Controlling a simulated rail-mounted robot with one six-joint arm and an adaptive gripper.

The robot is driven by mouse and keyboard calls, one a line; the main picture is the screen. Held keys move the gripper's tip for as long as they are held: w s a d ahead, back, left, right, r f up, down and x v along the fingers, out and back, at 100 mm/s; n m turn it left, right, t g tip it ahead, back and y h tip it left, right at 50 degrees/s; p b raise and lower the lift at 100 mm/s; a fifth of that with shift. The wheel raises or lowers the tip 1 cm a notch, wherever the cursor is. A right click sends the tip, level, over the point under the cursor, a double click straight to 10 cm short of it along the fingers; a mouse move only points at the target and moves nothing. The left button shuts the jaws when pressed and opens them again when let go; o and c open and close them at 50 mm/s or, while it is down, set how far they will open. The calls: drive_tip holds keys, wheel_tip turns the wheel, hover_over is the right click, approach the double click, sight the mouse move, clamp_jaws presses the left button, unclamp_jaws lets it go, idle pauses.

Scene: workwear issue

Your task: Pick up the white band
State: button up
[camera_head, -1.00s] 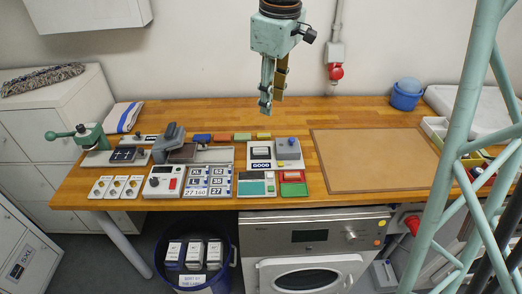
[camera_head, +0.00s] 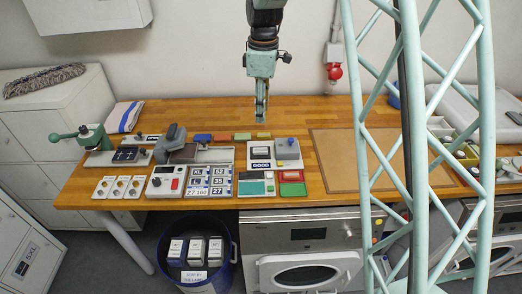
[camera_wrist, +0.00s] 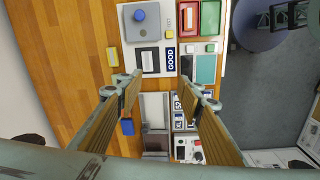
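My gripper (camera_head: 261,116) hangs above the back middle of the wooden bench, its fingers pointing down. In the wrist view my gripper (camera_wrist: 160,84) is open, with its two fingers apart and nothing held between them. I cannot pick out a white band with certainty. A row of small coloured pieces lies on the bench below: blue (camera_head: 203,137), red, green (camera_head: 242,136) and yellow (camera_head: 264,135).
A grey device with a blue knob (camera_head: 287,149) and a "GOOD" panel stand in front of the row. Left are a label board (camera_head: 198,187) and a green hand press (camera_head: 85,138). A brown mat (camera_head: 335,158) lies right, partly behind a lattice column (camera_head: 418,150).

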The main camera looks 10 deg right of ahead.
drive_tip(key=w+f+n+p, duration=0.1)
drive_tip(key=w+f+n, duration=0.1)
drive_tip(key=w+f, duration=0.3)
wheel_tip(320, 180, down, 4)
drive_tip(key=shift+w+d+f+g+p, duration=0.1)
drive_tip(key=shift+w+d+g+p, duration=0.15)
drive_tip(key=shift+w+g+p, duration=0.1)
hover_over(260, 150)
drive_tip(key=shift+w+f+p, duration=0.15)
drive_tip(key=shift+f, duration=2)
drive_tip(key=shift+w+f+p, duration=0.1)
drive_tip(key=shift+f+p, duration=0.05)
drive_tip(key=shift+f, duration=2)
drive_tip(key=shift+f, duration=0.15)
drive_tip(key=shift+s+d+f+p, duration=0.1)
drive_tip(key=shift+f+p, duration=0.1)
drive_tip(key=shift+f, duration=0.5)
drive_tip(key=shift+s+d+f+p, duration=0.1)
drive_tip(key=shift+f+p, duration=0.05)
drive_tip(key=shift+f, duration=1.6)
